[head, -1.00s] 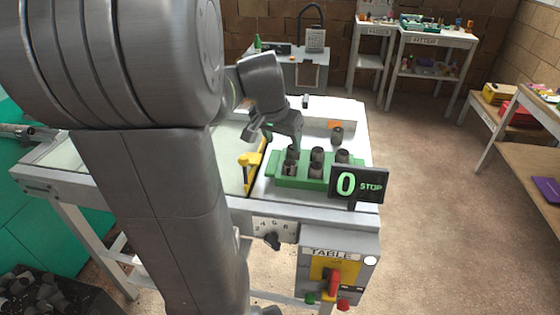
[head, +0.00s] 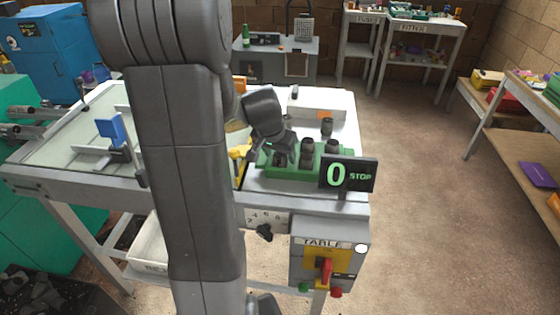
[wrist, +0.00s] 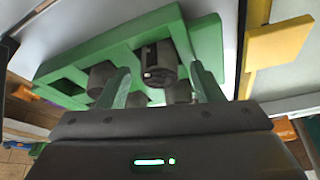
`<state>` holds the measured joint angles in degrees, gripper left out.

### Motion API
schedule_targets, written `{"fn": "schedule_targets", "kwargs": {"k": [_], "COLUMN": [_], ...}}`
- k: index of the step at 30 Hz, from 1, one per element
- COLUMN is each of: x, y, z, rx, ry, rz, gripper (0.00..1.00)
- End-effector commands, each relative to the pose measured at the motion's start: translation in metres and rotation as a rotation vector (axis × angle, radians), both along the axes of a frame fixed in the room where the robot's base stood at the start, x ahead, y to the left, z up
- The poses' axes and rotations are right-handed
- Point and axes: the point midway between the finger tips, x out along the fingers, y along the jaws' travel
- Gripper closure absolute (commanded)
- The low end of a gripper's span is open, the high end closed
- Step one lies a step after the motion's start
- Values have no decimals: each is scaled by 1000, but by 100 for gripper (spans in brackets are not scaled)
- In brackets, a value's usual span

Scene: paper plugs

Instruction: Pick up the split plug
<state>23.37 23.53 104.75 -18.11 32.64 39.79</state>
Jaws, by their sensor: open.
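The green rack (head: 290,173) stands on the white table and holds several dark grey plugs. In the wrist view, one plug (wrist: 158,60) has a dark slit down its side with a small pale mark; it looks like the split plug. It sits in the rack (wrist: 75,60) between the open fingers of my gripper (wrist: 163,85). Whether the fingers touch it cannot be told. In the head view my gripper (head: 281,154) is at the rack's left end, partly hiding the plug there. Two more plugs (head: 307,148) (head: 333,147) stand to the right.
Another plug (head: 327,127) stands behind the rack. A yellow piece (head: 240,152) is left of the rack, close to my gripper. The white tabletop right of the rack's back is mostly clear.

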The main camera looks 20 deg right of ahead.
Motion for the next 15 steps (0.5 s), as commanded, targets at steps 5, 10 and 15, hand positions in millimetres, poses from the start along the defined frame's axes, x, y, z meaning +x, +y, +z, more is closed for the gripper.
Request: {"fn": "schedule_targets", "kwargs": {"k": [5, 10, 15], "x": [0, 0, 0], "y": [0, 0, 0], "z": [0, 0, 0], "rx": [0, 0, 0], "ry": [0, 0, 0], "rz": [0, 0, 0], "gripper": [42, 75, 88]}}
